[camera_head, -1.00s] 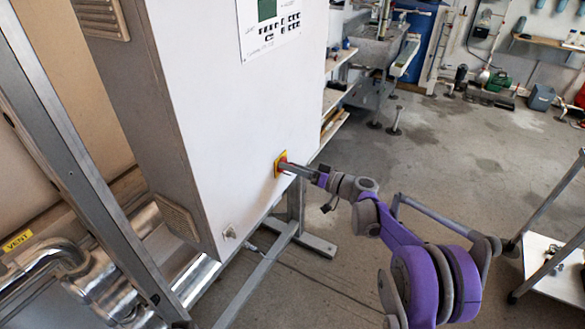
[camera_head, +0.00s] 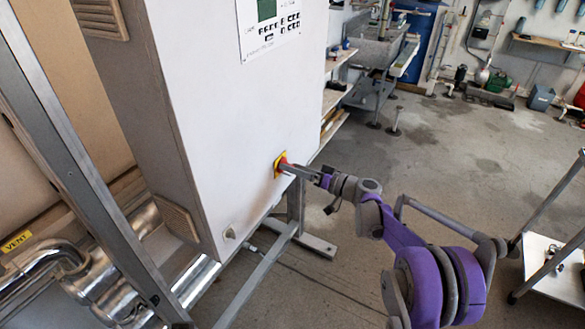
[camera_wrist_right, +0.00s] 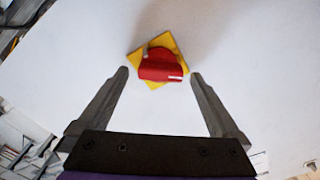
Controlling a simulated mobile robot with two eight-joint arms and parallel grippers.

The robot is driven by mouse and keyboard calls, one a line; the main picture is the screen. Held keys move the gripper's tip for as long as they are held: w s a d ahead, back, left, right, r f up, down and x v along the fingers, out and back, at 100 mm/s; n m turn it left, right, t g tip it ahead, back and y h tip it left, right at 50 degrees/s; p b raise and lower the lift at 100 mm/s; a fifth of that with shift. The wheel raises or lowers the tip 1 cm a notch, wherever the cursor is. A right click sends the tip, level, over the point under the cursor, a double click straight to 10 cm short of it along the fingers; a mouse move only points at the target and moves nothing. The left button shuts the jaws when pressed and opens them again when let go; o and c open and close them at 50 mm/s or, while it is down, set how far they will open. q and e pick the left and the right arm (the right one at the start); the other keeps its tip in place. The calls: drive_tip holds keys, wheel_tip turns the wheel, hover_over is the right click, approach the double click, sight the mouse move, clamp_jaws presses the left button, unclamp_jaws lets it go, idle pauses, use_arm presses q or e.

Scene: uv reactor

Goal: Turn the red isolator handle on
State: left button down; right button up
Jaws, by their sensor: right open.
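The red isolator handle (camera_wrist_right: 160,66) sits on a yellow square plate (camera_wrist_right: 172,42) on the white cabinet face. It also shows in the head view (camera_head: 282,162), partly hidden by my right gripper (camera_head: 290,167). In the right wrist view my right gripper (camera_wrist_right: 159,75) is open, with one finger on each side of the handle and a gap to both sides. The handle lies roughly crosswise between the fingertips; I cannot tell contact from these views. My left gripper is not in view.
The white cabinet (camera_head: 200,90) carries a control panel (camera_head: 268,25) at the top. A metal frame post (camera_head: 75,170) and shiny pipes (camera_head: 110,290) stand at the left. A trolley (camera_head: 550,260) stands at the right. The floor between is open.

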drive_tip(key=b+v, duration=0.1)
drive_tip(key=v, duration=0.9)
